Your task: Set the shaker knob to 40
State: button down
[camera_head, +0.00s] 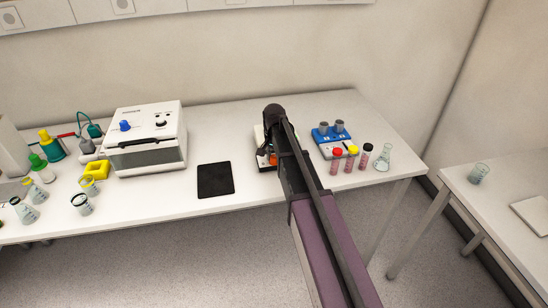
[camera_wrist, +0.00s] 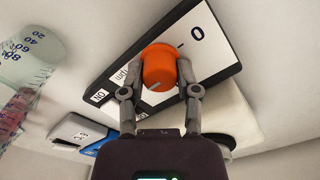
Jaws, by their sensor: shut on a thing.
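The orange shaker knob (camera_wrist: 157,68) sits on the white, black-edged front panel (camera_wrist: 205,45) of the shaker in the wrist view. My gripper (camera_wrist: 160,74) is shut on the knob, with one finger on each side. A pale mark shows on the knob's near side. A "0" is printed on the panel to the right; other lettering is partly covered, and no 40 can be read there. In the head view, my arm hides most of the shaker (camera_head: 259,133); a bit of the orange knob (camera_head: 273,159) shows beside it.
A blue device (camera_head: 320,138) with grey cups stands right of my arm, with capped tubes (camera_head: 350,158) and a flask (camera_head: 384,157) in front. A black pad (camera_head: 215,180) lies left of the shaker. A white box device (camera_head: 145,137) stands farther left. A graduated vessel (camera_wrist: 28,55) shows in the wrist view.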

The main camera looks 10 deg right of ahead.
jog(key=shift+s, duration=0.1)
dwell(0.3)
jog(key=shift+c, duration=1.7)
grip_release()
jog(key=shift+n, duration=0.3)
